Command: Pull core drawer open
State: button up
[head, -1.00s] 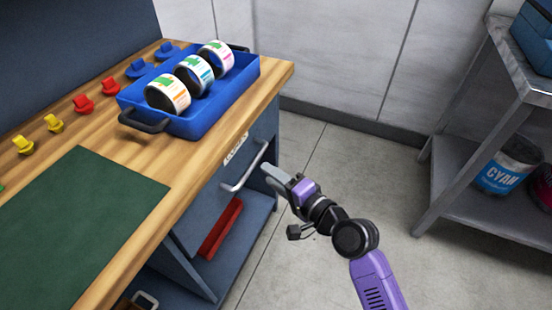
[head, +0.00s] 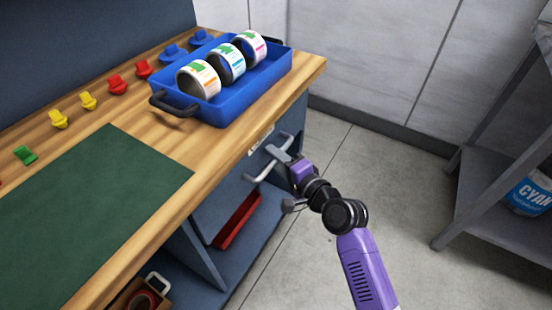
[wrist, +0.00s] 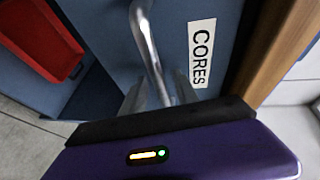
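The core drawer (head: 231,173) is a blue-grey front under the wooden bench top, with a white label reading CORES (wrist: 201,54) in the wrist view. It looks closed. Its silver bar handle (head: 258,172) also shows in the wrist view (wrist: 146,40). My gripper (head: 276,153) is at the far part of the handle in the head view. In the wrist view its two grey fingers (wrist: 158,94) lie on either side of the bar, with the bar running between them. They look apart; whether they touch the bar is unclear.
A blue tray (head: 222,113) with white-labelled rolls stands on the bench top (head: 165,150). A red bin (head: 238,220) sits on the shelf below the drawer. A grey metal shelf (head: 490,228) stands at the right. The floor (head: 330,150) between is clear.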

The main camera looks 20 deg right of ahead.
grip_shut()
dwell(1.4)
